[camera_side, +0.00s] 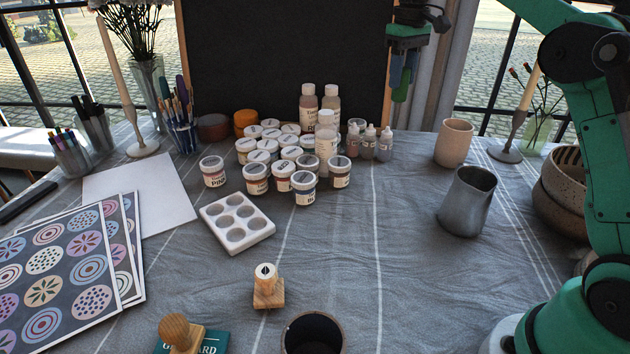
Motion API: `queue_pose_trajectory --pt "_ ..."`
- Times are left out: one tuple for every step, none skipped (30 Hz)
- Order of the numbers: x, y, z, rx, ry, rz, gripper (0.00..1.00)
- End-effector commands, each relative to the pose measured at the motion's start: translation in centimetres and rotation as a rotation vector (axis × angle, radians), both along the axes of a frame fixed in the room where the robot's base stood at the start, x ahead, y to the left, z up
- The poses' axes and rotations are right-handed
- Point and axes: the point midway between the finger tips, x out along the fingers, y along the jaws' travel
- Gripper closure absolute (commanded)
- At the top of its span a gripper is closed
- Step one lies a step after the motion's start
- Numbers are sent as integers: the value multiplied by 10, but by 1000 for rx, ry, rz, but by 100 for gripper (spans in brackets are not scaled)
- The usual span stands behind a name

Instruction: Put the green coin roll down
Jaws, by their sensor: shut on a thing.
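My gripper (404,70) is high at the top right of centre, in front of the dark board's right edge and the curtain. It points down and is shut on the green coin roll (401,91). The roll hangs upright between the fingers, and its lower end shows below them. The fingers hide part of it. The roll is in the air, well clear of the grey cloth-covered table (345,270).
Paint jars (305,188) and small bottles (385,145) cluster at centre back. A beige cup (454,143) and a grey metal pitcher (467,201) stand right. A white palette (236,221), a wooden stamp (267,290) and a dark cup (313,335) are nearer. Centre-right cloth is clear.

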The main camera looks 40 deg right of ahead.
Motion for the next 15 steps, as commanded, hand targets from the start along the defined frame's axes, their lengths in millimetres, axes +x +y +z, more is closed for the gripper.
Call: queue_pose_trajectory --pt "1 1 -5 0 0 1 100" --pt "1 1 -9 0 0 1 100" --pt "1 1 -16 0 0 1 100" --pt "0 1 -21 0 0 1 100" --pt "-1 1 -27 0 0 0 100" --pt "0 1 -37 0 0 0 100" --pt "0 1 -44 0 0 0 100" --pt "0 1 -51 0 0 0 100" --pt "0 1 -60 0 0 0 100" --pt "0 1 -68 0 0 0 100" --pt "0 1 -75 0 0 0 100" --pt "-1 1 -85 0 0 0 100" --pt "0 1 -94 0 0 0 100" --pt "0 1 -102 0 0 0 100" --pt "0 1 -112 0 0 0 100"
